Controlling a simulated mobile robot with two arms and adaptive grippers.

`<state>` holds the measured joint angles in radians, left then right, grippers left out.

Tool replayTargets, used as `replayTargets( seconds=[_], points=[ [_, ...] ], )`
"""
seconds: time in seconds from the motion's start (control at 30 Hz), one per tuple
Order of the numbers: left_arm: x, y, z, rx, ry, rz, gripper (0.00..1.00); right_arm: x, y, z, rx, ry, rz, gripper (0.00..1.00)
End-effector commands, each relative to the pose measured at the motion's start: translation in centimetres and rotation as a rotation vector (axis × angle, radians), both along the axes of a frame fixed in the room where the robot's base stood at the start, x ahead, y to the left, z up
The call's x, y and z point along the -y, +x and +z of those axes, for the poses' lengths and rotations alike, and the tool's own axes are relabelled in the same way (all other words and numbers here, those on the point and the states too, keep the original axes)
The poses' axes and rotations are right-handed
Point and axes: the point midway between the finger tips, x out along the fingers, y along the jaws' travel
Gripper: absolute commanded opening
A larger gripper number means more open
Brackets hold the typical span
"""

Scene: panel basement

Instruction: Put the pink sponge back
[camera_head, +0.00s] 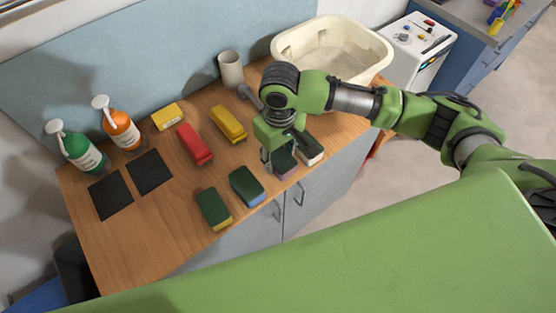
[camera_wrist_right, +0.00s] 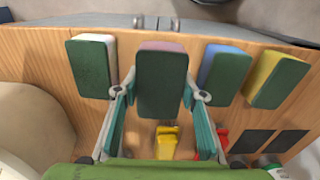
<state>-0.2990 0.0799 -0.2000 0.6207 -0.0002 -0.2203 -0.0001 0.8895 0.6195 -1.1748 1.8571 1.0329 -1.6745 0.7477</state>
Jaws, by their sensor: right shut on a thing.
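The pink sponge (camera_head: 284,164) has a dark green scouring face and a pink edge. It is between the fingers of my right gripper (camera_head: 277,152), which is shut on it. In the right wrist view the sponge (camera_wrist_right: 162,85) fills the space between the fingers (camera_wrist_right: 161,97), green face toward the camera. It looks larger there than its neighbours; I cannot tell whether it touches the wooden counter (camera_head: 130,240). It is in a row between a white-and-green sponge (camera_head: 308,148) and a blue-and-green sponge (camera_head: 247,186). My left gripper is not in view.
A yellow-and-green sponge (camera_head: 214,209) ends the row. Behind are a red brush (camera_head: 195,144), a yellow brush (camera_head: 229,124) and a yellow box (camera_head: 167,117). Two black pads (camera_head: 111,195), green (camera_head: 78,153) and orange bottles (camera_head: 122,128), a mug (camera_head: 231,69) and a tub (camera_head: 332,48) surround them.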

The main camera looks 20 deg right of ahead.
Motion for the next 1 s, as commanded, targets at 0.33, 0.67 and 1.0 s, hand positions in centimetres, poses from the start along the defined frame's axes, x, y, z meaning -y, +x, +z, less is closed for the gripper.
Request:
replayTargets(
  seconds=[0.33, 0.67, 1.0],
  points=[
    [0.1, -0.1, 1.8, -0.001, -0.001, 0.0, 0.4, 0.0, 0.7, -3.4, -0.002, -0.002, 0.001, 0.21],
    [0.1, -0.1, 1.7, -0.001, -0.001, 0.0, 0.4, 0.0, 0.7, -4.1, 0.0, -0.001, 0.001, 0.21],
    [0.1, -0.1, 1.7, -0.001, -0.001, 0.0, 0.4, 0.0, 0.7, -4.1, 0.0, -0.001, 0.001, 0.54]
  ],
)
